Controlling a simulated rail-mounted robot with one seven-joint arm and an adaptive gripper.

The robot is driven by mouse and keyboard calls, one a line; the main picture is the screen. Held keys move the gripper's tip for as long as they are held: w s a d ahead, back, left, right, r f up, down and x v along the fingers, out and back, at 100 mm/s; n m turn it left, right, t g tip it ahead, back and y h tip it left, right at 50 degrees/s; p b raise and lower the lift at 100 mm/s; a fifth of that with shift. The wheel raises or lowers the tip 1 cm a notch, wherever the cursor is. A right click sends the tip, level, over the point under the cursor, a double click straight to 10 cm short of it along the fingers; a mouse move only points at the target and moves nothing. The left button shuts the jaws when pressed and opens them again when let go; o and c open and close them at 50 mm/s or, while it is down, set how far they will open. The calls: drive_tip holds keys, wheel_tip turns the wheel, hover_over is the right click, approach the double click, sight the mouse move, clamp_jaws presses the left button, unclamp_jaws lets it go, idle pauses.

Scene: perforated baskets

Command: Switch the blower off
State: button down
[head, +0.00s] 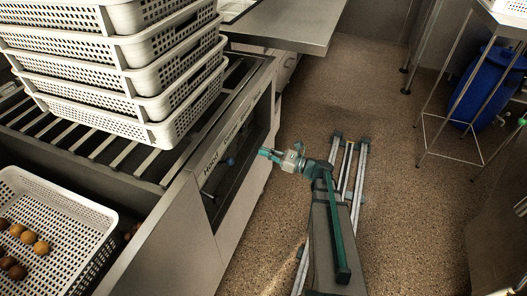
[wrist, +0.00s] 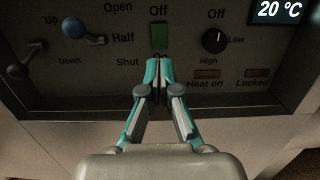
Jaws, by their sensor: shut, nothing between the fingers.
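The control panel (wrist: 110,75) fills the upper wrist view. A green rocker switch (wrist: 159,36) sits between "Off" above and "On" below. To its right, a round black knob (wrist: 215,40) with a white mark has Off, Low and High around it. No blower name is readable here. My gripper (wrist: 158,66) is shut and empty, its tips just below the rocker, partly covering the "On" label. I cannot tell whether they touch the panel. In the head view my gripper (head: 264,152) points left at the panel (head: 222,165) on the cabinet front.
A blue-knobbed lever (wrist: 74,27) at Open/Half/Shut and a grey lever (wrist: 18,71) at Up/Down stick out left of the rocker. A 20 °C display (wrist: 278,10) is at upper right. Stacked white baskets (head: 150,80) stand above the panel.

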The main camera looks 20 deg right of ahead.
drive_tip(key=x, duration=1.1)
drive_tip(key=shift+w+a, duration=0.2)
drive_tip(key=shift+r, duration=0.1)
